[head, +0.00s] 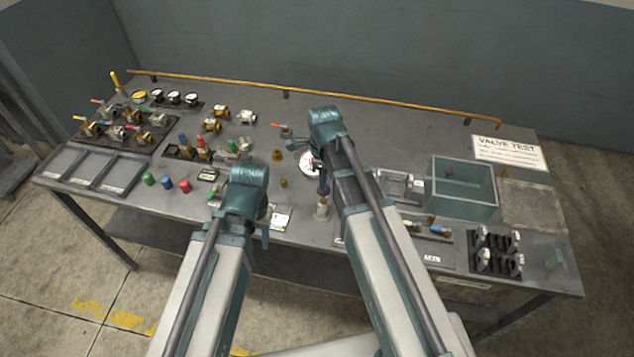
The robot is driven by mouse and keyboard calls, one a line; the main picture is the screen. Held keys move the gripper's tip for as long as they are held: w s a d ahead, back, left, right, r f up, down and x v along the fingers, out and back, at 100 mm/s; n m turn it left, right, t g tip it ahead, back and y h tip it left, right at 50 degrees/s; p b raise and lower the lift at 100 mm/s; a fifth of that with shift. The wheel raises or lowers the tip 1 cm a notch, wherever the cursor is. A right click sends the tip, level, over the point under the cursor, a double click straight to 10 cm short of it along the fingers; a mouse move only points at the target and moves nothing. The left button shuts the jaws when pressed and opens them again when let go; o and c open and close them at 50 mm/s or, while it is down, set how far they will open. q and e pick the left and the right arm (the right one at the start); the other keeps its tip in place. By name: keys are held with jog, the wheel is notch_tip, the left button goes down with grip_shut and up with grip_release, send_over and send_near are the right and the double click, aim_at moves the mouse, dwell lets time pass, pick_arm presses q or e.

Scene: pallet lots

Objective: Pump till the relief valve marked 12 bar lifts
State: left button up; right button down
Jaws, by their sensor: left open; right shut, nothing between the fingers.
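Several relief-type valves with coloured caps, one of them a red-capped valve (203,144), stand in a dark tray left of centre; any 12 bar mark is too small to read. A round white-faced gauge (307,164) sits mid-table, partly behind my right arm. An upright metal fitting with a dark top (322,208), perhaps the pump, stands near the front edge. My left gripper (264,236) is open over the front of the table, partly hidden by its arm. My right gripper (320,175) is shut and empty, close to the gauge and the upright fitting; contact cannot be told.
Brass valves (212,125) and small gauges (174,97) stand at the back left. Empty grey trays (92,170) lie at the left. A teal open bin (464,188), a "VALVE TEST" sign (509,152) and black racks (496,254) fill the right.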

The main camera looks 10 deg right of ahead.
pick_arm(q)
notch_tip(320, 180, up, 10)
jog(key=p, duration=0.8)
jog(key=shift+p, duration=0.4)
pick_arm(e)
notch_tip(320, 180, up, 10)
jog(key=shift+f, duration=0.1)
pick_arm(q)
notch_tip(320, 180, down, 12)
jog(key=b, duration=1.2)
jog(key=shift+f, duration=0.15)
pick_arm(e)
jog(key=s+a+f+n, duration=0.4)
jog(key=s+f+n, duration=0.2)
jog(key=n, duration=0.7)
jog(key=s+a+f+n+h, duration=0.1)
jog(key=s+a+f+n, duration=0.3)
jog(key=n, duration=0.9)
jog(key=s+f, duration=0.2)
jog(key=s, duration=0.2)
jog(key=shift+s+n, duration=0.3)
jog(key=shift+s, duration=0.1)
